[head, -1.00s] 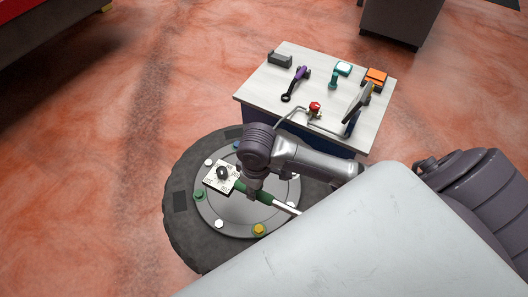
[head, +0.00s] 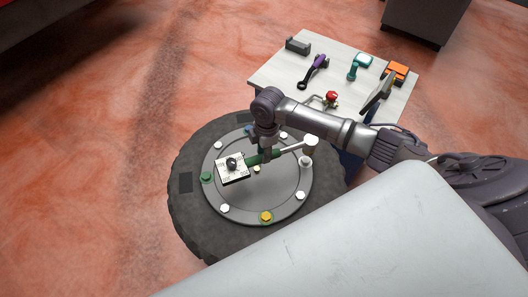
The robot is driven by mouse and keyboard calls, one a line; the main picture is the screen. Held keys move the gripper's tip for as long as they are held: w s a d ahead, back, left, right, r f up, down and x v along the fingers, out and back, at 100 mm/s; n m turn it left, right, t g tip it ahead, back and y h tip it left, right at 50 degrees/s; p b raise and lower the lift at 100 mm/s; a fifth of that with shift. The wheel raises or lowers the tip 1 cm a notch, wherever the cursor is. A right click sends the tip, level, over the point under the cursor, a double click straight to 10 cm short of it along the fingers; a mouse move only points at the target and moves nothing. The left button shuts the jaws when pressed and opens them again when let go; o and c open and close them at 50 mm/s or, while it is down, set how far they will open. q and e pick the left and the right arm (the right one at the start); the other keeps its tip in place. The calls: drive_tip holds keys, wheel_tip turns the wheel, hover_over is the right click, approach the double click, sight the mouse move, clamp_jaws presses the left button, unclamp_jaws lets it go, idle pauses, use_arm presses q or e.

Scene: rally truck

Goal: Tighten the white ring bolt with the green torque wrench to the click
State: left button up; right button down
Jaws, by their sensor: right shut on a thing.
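My right gripper (head: 266,150) is shut on the green handle of the torque wrench (head: 262,157), above the wheel's metal ring. The wrench's silver shaft runs right to a pale head (head: 310,144). A pale cylindrical part (head: 307,161) shows below that head at the ring's right edge; I cannot tell whether it is seated on a bolt. White ring bolts show at the lower left (head: 225,208), lower right (head: 300,195) and upper left (head: 218,146), among others. A white plate with a black knob (head: 232,166) lies at the handle's left end. My left gripper is not in view.
The ring is on a dark tire (head: 190,215), with green (head: 206,176) and yellow (head: 265,216) bolts too. A tool table (head: 280,75) behind bears a purple-handled tool (head: 314,70), a teal tool and an orange item. A pale panel (head: 370,240) covers the lower right.

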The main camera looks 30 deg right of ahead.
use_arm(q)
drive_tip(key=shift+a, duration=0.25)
use_arm(e)
drive_tip(key=shift+r, duration=0.1)
drive_tip(key=shift+r+p, duration=0.1)
drive_tip(key=shift+p, duration=0.4)
drive_tip(key=shift+f+b, duration=0.65)
drive_tip(key=shift+f, duration=0.25)
drive_tip(key=shift+f+b, duration=1)
drive_tip(key=shift+f, duration=0.8)
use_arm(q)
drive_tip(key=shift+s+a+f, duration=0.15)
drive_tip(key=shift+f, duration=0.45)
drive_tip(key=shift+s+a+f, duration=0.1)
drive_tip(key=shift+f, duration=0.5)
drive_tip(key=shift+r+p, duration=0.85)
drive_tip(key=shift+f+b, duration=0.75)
use_arm(e)
drive_tip(key=shift+f, duration=1.1)
